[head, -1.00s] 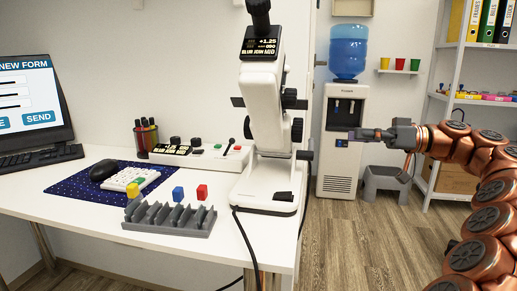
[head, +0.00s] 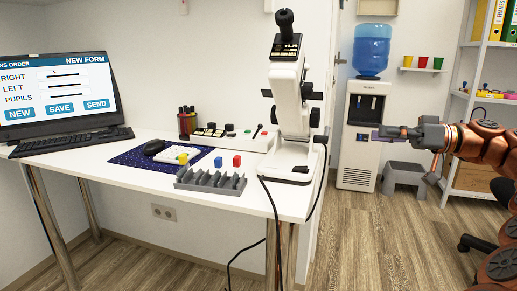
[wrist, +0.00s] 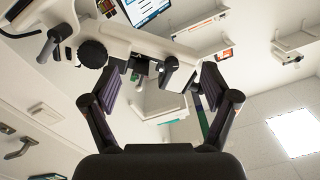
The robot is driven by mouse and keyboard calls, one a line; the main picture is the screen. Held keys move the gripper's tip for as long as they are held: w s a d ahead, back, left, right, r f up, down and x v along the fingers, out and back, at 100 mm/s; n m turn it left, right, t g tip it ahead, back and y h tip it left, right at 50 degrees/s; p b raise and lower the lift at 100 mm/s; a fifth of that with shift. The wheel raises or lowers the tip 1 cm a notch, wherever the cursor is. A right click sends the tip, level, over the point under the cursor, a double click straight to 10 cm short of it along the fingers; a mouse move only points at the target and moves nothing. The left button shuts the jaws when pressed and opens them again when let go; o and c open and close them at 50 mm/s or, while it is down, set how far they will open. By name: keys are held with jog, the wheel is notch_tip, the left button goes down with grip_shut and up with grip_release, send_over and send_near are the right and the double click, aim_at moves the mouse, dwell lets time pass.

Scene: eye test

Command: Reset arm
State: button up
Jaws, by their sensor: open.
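My copper-coloured arm (head: 485,142) reaches in from the right edge of the head view. My gripper (head: 384,134) points left in front of the water cooler, to the right of the white eye-test instrument (head: 290,90) and apart from it. In the wrist view my gripper (wrist: 158,92) has its two fingers spread wide with nothing between them. The instrument (wrist: 130,38) fills the upper part of that view, beyond the fingertips.
The white table (head: 130,185) holds a monitor (head: 57,88), keyboard, mouse on a blue mat, and a grey slotted rack (head: 210,181) with small coloured blocks. A water cooler (head: 360,150), grey stool (head: 403,175) and shelf stand at right. Cables hang by the table's edge.

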jog(key=s+a+r+m+g+h+p, duration=0.1)
jog(key=s+a+r+g+p, duration=0.15)
jog(key=a+r+p, duration=0.35)
jog(key=s+a+r+m+g+h+p, duration=0.1)
jog(key=s+a+r+p, duration=0.15)
jog(key=a+p, duration=0.4)
jog(key=s+a+m+g+h+p, duration=0.3)
jog(key=s+a+h+p, duration=0.3)
jog(key=s+a+p, duration=0.55)
jog(key=s+d+m+h+p, duration=0.2)
jog(key=s+d+h+p, duration=0.2)
jog(key=s+d+p, duration=0.3)
jog(key=s+d+m+h+p, duration=0.3)
jog(key=s+d+h+p, duration=0.2)
jog(key=s+p, duration=0.5)
jog(key=s+d, duration=0.2)
jog(key=s, duration=0.3)
jog(key=shift+d+r, duration=0.15)
jog(key=shift+r, duration=0.05)
jog(key=shift+s, duration=0.1)
jog(key=shift+c, duration=0.3)
